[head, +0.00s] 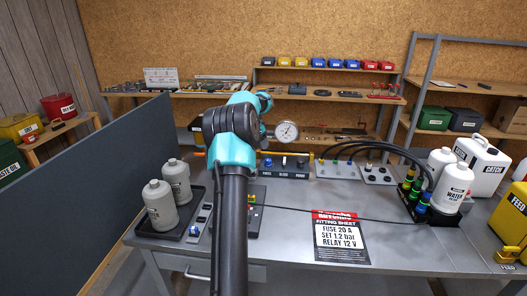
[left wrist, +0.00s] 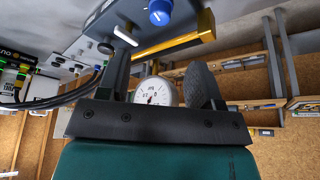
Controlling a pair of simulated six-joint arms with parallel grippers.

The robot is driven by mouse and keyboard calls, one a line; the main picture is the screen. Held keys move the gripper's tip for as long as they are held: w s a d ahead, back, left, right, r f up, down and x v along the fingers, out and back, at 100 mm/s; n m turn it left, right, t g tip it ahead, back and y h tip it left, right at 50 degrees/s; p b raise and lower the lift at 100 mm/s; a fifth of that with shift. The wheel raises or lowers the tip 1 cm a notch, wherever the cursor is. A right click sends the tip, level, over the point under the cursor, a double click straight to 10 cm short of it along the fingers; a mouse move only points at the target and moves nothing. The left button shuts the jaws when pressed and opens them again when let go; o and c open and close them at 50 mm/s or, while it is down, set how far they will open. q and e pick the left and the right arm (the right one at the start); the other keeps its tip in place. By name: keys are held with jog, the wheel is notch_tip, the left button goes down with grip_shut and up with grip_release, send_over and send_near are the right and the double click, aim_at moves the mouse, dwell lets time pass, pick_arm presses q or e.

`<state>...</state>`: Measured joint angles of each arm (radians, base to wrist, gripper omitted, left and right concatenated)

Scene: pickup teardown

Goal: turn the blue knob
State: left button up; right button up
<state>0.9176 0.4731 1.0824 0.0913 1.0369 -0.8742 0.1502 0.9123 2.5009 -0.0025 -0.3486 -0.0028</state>
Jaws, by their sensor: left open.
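The blue knob (left wrist: 160,13) shows at the top edge of the left wrist view, on a grey panel (left wrist: 100,28). In the head view a small blue knob (head: 268,162) sits at the left end of a control panel (head: 284,174) behind my arm. My left gripper (left wrist: 158,72) is open, its two fingers apart with nothing held between them. The knob lies beyond the fingers, apart from them. In the head view my left arm hides most of the gripper. My right gripper is in neither view.
A round dial gauge (head: 287,131) stands behind the panel. A yellow bar (left wrist: 175,46) runs close by the fingers. Black hoses (head: 370,148) arch at the right. A fitting sheet (head: 341,237) lies in front on the bench.

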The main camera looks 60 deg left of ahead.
pick_arm(q)
jog(key=v, duration=0.6)
jog(key=shift+r, duration=0.1)
